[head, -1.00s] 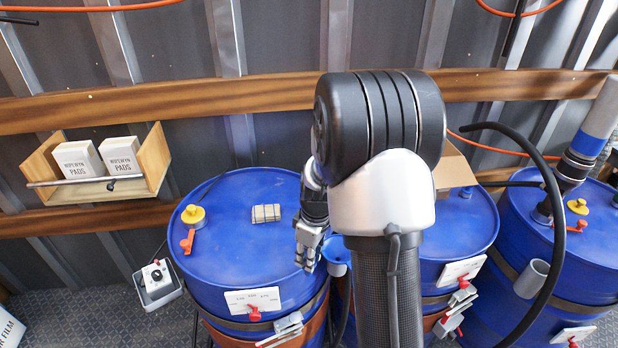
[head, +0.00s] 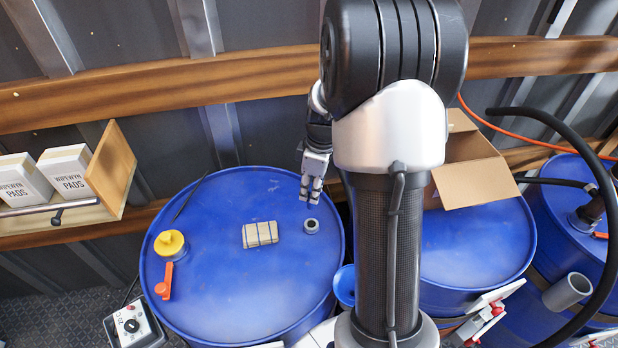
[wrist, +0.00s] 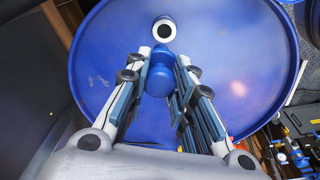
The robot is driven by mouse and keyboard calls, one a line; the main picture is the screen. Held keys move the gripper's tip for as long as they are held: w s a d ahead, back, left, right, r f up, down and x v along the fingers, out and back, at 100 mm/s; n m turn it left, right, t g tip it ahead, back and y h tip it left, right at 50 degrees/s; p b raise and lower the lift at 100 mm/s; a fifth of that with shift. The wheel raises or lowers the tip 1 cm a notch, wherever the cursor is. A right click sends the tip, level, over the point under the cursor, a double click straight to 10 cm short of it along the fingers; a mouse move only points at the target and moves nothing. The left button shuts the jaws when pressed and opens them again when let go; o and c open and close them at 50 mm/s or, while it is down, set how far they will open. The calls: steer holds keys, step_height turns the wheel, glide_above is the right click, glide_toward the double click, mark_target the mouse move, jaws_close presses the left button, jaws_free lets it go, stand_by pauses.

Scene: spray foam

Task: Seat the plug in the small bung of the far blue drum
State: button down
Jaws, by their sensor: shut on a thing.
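The blue drum (head: 215,285) stands at the left in the head view, lid up. Its small bung (head: 311,226) is a grey ring with a dark hole at the lid's right side. In the wrist view the bung (wrist: 163,30) shows as a pale ring, uncovered, just beyond my fingertips. My gripper (head: 312,192) points down near the bung. In the wrist view my gripper (wrist: 160,64) is shut on the blue plug (wrist: 158,78), which lies between the fingers, apart from the ring in the picture. Its height above the lid is hard to tell.
A yellow cap (head: 170,243) with an orange lever and a strapped tan bundle (head: 260,235) are on the same lid. A blue funnel (head: 344,284) is beside the drum. An open cardboard box (head: 470,175) stands on the middle drum. A black hose (head: 570,130) arches at right.

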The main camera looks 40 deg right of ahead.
mark_target(312, 208)
steer(key=shift+s, duration=0.3)
steer(key=shift+f+b, duration=2.15)
steer(key=shift+f, duration=0.8)
steer(key=shift+f+b, duration=2.25)
steer(key=shift+f, duration=0.55)
steer(key=c, duration=1.3)
jaws_free()
steer(key=shift+r, duration=0.15)
steer(key=r, duration=0.8)
steer(key=s+r, duration=0.1)
steer(key=r, duration=0.2)
steer(key=shift+d+r, duration=0.4)
